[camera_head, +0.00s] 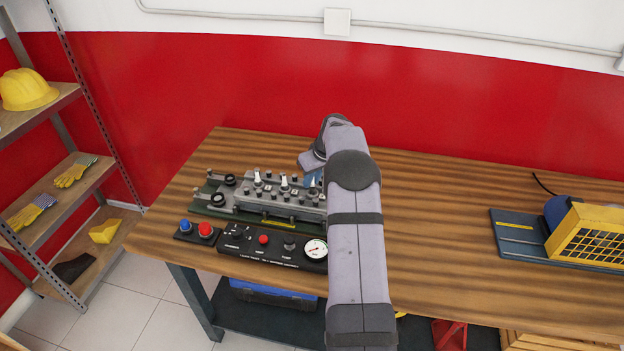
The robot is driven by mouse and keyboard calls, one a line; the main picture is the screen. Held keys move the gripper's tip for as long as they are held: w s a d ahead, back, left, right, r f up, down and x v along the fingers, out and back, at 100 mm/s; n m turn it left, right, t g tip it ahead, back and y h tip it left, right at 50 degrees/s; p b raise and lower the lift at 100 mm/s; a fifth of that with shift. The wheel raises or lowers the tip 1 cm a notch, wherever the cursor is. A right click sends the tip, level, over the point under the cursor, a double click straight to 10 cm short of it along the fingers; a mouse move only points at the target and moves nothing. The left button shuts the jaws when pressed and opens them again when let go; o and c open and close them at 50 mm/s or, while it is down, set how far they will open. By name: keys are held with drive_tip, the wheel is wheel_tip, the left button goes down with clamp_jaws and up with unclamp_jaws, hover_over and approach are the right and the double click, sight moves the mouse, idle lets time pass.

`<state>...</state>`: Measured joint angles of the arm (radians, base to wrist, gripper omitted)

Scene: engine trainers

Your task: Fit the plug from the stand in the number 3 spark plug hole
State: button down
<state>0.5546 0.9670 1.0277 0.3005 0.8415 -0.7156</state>
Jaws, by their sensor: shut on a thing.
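The grey engine trainer (265,202) lies on the left part of the bench, with a row of plug positions along its top. White spark plugs (257,179) stand upright in it, one at the left and one near the middle. My gripper (312,182) is over the right end of the trainer, largely hidden by my arm. It is shut on a small plug, of which only a bit of white shows. I cannot tell whether the plug touches a hole. The number 3 hole's label is too small to read. The plug stand is not visible.
A control panel (270,246) with knobs and a gauge sits in front of the trainer, beside a box with blue and red buttons (197,230). A yellow-caged machine (588,236) stands at the right. The bench (445,225) between is clear. Shelving stands at the left.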

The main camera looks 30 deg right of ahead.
drive_tip(key=shift+f+b, duration=0.7)
drive_tip(key=shift+f, duration=0.1)
idle(1.4)
drive_tip(key=c, duration=1.6)
unclamp_jaws()
drive_tip(key=shift+r, duration=0.1)
drive_tip(key=shift+c, duration=0.2)
drive_tip(key=shift+o, duration=0.9)
drive_tip(key=shift+d, duration=0.1)
